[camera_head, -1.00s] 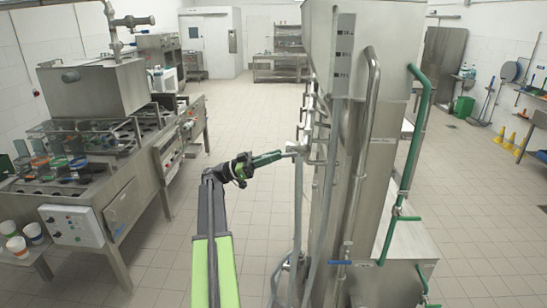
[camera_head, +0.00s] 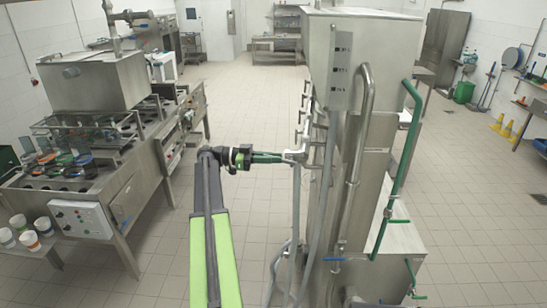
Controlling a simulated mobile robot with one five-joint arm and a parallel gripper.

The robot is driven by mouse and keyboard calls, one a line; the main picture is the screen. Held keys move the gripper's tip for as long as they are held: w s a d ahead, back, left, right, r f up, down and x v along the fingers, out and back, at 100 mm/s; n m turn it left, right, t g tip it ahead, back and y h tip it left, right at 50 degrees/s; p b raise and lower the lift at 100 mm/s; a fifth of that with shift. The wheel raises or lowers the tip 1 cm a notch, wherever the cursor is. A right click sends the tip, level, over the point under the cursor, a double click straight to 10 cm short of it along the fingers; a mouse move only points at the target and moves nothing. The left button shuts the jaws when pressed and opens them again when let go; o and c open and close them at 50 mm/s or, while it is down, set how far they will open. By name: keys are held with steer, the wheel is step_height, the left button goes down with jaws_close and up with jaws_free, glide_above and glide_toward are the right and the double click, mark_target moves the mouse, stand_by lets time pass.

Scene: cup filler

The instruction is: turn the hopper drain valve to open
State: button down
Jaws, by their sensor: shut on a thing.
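The steel hopper (camera_head: 98,86) sits on top of the cup filler at the left. My gripper (camera_head: 291,156) is at the left side of the tall steel cabinet, well to the right of the hopper. It looks shut on a small pale grey fitting (camera_head: 299,155) there. The fitting's shape is partly hidden and too small to tell whether it is fixed or loose.
The tall steel cabinet (camera_head: 375,165) with pipes and a grey hose (camera_head: 295,215) stands close at the right. Cups (camera_head: 31,240) stand on a low shelf at the lower left, by a control box (camera_head: 80,218). The tiled floor (camera_head: 252,105) between filler and cabinet is clear.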

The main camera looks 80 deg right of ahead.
steer(key=c, duration=1.8)
jaws_free()
steer(key=shift+o, duration=0.2)
steer(key=w+a, duration=0.1)
steer(key=w, duration=1)
steer(key=shift+w+a, duration=0.2)
steer(key=shift+w, duration=0.2)
steer(key=shift+r, duration=0.1)
steer(key=s, duration=0.4)
steer(key=s+d, duration=0.1)
steer(key=s, duration=0.3)
steer(key=s+f+b, duration=0.1)
steer(key=s, duration=0.3)
steer(key=shift+d, duration=0.2)
steer(key=shift+g+b, duration=0.3)
steer(key=shift+b, duration=0.25)
steer(key=shift+w, duration=0.1)
steer(key=shift+r, duration=0.1)
